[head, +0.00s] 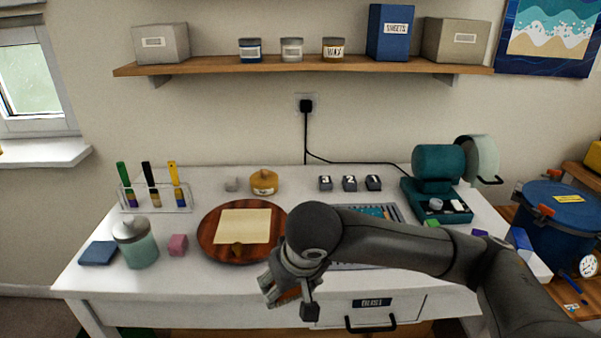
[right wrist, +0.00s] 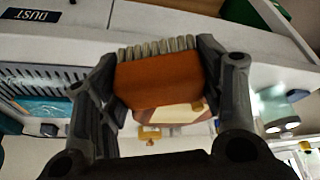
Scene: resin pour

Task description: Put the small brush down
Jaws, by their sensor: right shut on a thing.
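My right gripper (head: 287,291) is low near the front edge of the white table (head: 200,306), in front of the round wooden board (head: 208,245). In the right wrist view its two fingers stand on either side of the small brush (right wrist: 158,78), a brown block with a row of grey bristles along one edge. The gripper is shut on it. In the head view the brush is mostly hidden by the gripper; only a brown-orange bit shows. I cannot tell whether it touches anything below. My left gripper is not in view.
A cream sheet (head: 245,226) and a small brown piece (head: 237,249) lie on the board. A teal jar (head: 139,248), pink block (head: 178,245) and blue pad (head: 98,253) stand left. A grated tray (head: 395,216) is partly behind my arm. A teal machine (head: 437,163) stands right.

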